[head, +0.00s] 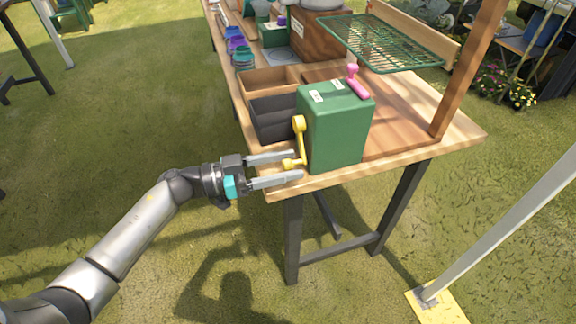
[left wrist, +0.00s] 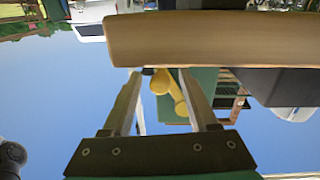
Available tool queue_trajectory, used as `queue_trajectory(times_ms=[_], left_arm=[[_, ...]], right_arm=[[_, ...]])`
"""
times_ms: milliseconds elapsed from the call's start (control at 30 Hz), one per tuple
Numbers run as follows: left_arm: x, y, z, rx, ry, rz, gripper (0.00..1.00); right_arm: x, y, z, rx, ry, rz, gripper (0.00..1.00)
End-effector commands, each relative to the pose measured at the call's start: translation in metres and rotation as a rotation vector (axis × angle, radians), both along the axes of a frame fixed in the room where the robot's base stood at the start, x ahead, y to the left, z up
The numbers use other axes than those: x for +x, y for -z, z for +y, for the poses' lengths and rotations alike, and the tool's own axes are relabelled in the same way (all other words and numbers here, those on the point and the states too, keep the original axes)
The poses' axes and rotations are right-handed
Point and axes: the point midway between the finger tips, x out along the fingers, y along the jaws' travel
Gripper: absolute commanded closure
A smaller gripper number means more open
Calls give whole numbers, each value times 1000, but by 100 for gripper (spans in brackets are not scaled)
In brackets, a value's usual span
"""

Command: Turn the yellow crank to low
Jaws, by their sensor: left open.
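The green box (head: 337,130) stands on the front end of the wooden table. The yellow crank (head: 299,135) is on its left side, with its arm hanging down and its handle at the bottom pointing left. My left gripper (head: 298,163) is open at the table edge, its two fingers on either side of the crank handle. In the left wrist view the yellow crank (left wrist: 180,98) shows between the spread fingers of my left gripper (left wrist: 160,76). I cannot tell whether a finger touches it. My right gripper is not in view.
A pink lever (head: 357,84) is on the box's right side. A green wire rack (head: 385,45) overhangs the table. In the wrist view, the table edge (left wrist: 210,38) is close to the fingertips.

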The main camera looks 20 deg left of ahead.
Motion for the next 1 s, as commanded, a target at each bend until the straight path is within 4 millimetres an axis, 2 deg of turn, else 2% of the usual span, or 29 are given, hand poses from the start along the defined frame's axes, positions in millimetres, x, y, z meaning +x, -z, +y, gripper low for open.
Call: queue_trajectory(times_ms=[133,400,900,1000], left_arm=[[4,0,-6,0,-1,-2,41],[4,0,-7,1,-1,-1,42],[4,0,-7,0,1,-1,98],[4,0,-7,0,1,-1,100]], right_arm=[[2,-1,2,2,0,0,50],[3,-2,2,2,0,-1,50],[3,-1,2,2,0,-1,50],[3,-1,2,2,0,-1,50]])
